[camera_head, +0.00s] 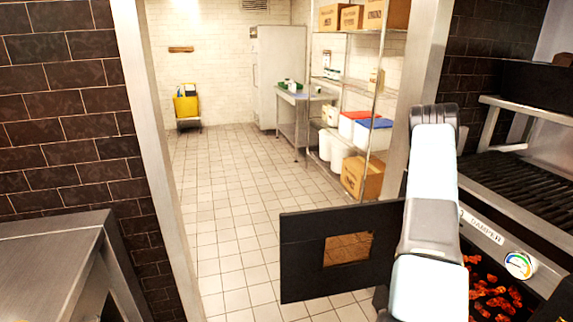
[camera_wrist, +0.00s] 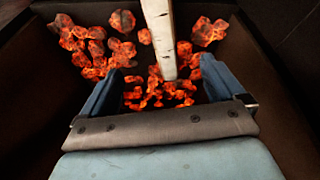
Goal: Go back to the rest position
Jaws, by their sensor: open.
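My gripper (camera_wrist: 162,78) shows in the wrist view with its two blue-grey fingers spread apart. Glowing orange coals (camera_wrist: 92,48) lie in a dark box beyond and between the fingers. A pale, narrow, wood-like piece (camera_wrist: 160,38) runs from the top edge down onto the coals, between the fingertips in the picture. I cannot tell whether it touches a finger. In the head view my white and grey arm reaches down at the right, and my gripper is hidden. Part of the coals (camera_head: 491,297) shows beside the arm.
A black hinged door (camera_head: 300,256) with a brown patch stands open left of my arm. A grill (camera_head: 520,185) with a damper plate and dial (camera_head: 518,265) is at the right. A steel counter (camera_head: 45,240) is at the left. The tiled floor (camera_head: 225,210) between is clear.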

